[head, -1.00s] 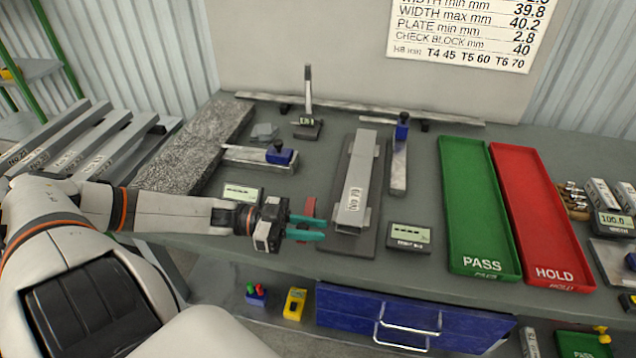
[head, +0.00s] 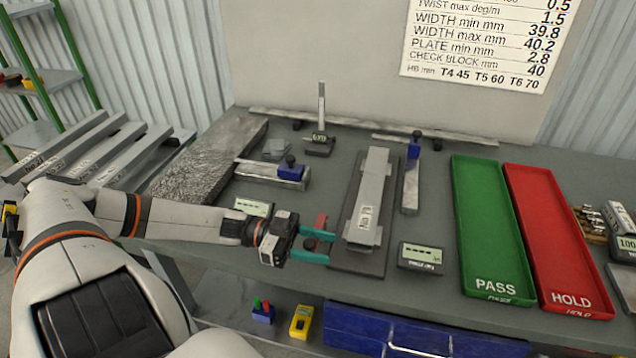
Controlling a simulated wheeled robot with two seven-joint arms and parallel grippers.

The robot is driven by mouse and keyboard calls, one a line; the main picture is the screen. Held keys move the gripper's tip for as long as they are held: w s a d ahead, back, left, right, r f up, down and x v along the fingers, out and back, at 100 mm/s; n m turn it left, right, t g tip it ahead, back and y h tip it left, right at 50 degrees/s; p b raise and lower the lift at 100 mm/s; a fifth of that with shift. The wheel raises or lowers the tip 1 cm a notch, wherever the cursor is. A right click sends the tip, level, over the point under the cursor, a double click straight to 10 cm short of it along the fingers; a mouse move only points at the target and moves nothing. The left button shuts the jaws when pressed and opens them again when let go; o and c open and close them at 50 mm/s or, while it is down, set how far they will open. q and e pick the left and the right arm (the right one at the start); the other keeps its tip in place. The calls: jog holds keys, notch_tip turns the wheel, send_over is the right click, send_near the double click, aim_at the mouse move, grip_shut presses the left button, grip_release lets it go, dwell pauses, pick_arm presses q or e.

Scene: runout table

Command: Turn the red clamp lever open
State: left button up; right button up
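The red clamp lever (head: 321,221) shows as a small upright red piece at the left side of the fixture plate (head: 358,262). A grey channel-shaped profile (head: 368,200) with a label lies on this plate. My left gripper (head: 331,247) has teal fingers, pointing right, with a clear gap between them. It is open, just in front of the lever, at the plate's front left corner. The upper finger overlaps the lever's lower part in the picture; I cannot tell whether they touch. The lever's lower end is hidden. My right gripper is out of view.
Small displays stand left (head: 253,207) and right (head: 421,256) of the fixture. A blue-knobbed clamp bar (head: 273,173) lies behind my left gripper. The green PASS tray (head: 492,285) and red HOLD tray (head: 570,298) are at the right. The table's front edge runs just below the gripper.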

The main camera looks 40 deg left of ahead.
pick_arm(q)
jog(key=v, duration=1.2)
dwell(0.4)
